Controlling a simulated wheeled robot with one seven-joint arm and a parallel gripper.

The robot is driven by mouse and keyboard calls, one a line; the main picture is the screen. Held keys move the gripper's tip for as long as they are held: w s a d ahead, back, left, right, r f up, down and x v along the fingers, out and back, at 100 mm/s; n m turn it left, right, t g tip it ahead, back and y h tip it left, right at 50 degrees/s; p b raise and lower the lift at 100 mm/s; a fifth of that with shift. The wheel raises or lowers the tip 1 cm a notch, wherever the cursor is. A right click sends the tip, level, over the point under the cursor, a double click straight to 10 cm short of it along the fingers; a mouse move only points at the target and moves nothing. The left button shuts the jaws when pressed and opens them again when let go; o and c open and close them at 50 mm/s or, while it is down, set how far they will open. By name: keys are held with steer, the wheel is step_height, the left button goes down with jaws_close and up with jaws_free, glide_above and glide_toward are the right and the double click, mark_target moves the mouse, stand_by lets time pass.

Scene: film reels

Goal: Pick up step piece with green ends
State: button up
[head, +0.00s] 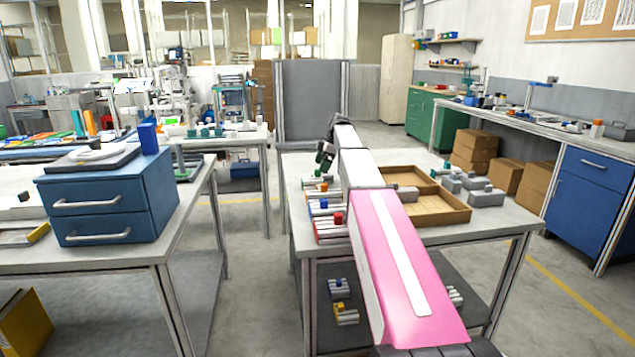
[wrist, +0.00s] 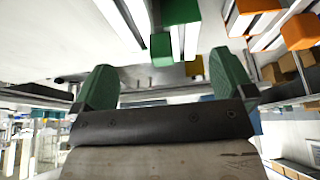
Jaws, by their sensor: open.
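My gripper (head: 325,157) is at the far left of the middle table in the head view, partly hidden by my arm. In the wrist view my gripper (wrist: 164,78) is open, its two green fingers spread with nothing between them. A piece with white ridges and a green end (wrist: 180,12) lies beyond the fingers at the top of the wrist view, apart from them. A small green cube (wrist: 160,49) and a yellow cube (wrist: 194,66) show near its white ridges. In the head view I cannot tell this piece's ends clearly.
Other step pieces with red ends (head: 331,230) and blue ends (head: 325,208) stand in a row along the table's left edge. A wooden tray (head: 440,217) and grey blocks (head: 487,196) lie to the right. A piece with orange parts (wrist: 257,6) shows in the wrist view.

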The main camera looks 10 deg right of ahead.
mark_target(316, 177)
steer(key=shift+x, duration=2.95)
steer(key=shift+s+a+r, duration=0.1)
steer(key=shift+a+r, duration=0.05)
steer(key=shift+a, duration=0.05)
steer(key=c, duration=0.7)
